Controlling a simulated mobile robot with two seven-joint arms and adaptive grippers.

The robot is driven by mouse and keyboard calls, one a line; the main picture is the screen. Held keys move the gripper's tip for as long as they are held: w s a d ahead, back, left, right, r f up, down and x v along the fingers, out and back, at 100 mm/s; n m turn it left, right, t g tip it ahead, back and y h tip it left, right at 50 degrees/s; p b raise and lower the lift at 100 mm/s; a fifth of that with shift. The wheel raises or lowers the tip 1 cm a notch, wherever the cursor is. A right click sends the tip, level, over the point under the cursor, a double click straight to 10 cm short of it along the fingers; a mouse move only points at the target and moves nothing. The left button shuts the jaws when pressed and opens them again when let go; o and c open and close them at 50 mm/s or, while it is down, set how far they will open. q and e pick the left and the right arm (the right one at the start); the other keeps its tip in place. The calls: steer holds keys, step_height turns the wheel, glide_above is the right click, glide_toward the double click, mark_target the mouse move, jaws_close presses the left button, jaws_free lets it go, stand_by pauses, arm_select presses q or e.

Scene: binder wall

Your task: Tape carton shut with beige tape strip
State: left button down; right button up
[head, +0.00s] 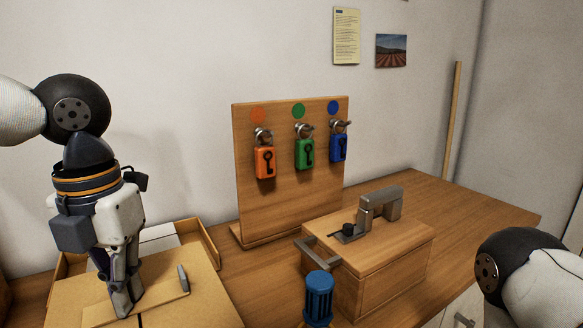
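The cardboard carton (203,305) is at the lower left, and the bottom of the picture cuts it off. Tan panels cover much of its top, and a raised flap or wall (196,237) stands at its back right. My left gripper (124,306) points down over the carton, with its fingertips at or just above the top panel. The fingers overlap in this view, so I cannot tell their gap or whether they hold anything. A tan edge, perhaps the beige tape strip, lies beside the fingertips, but I cannot separate it clearly from the cardboard. My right gripper is out of view.
A small grey piece (183,278) stands on the carton right of my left gripper. A wooden box (390,262) with a grey handle and a blue ribbed cylinder (318,297) are to the right. A wooden board (290,208) with three padlocks stands behind. The table's right back is clear.

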arm_select(q)
steer(key=shift+r, duration=2.4)
steer(key=shift+r, duration=0.1)
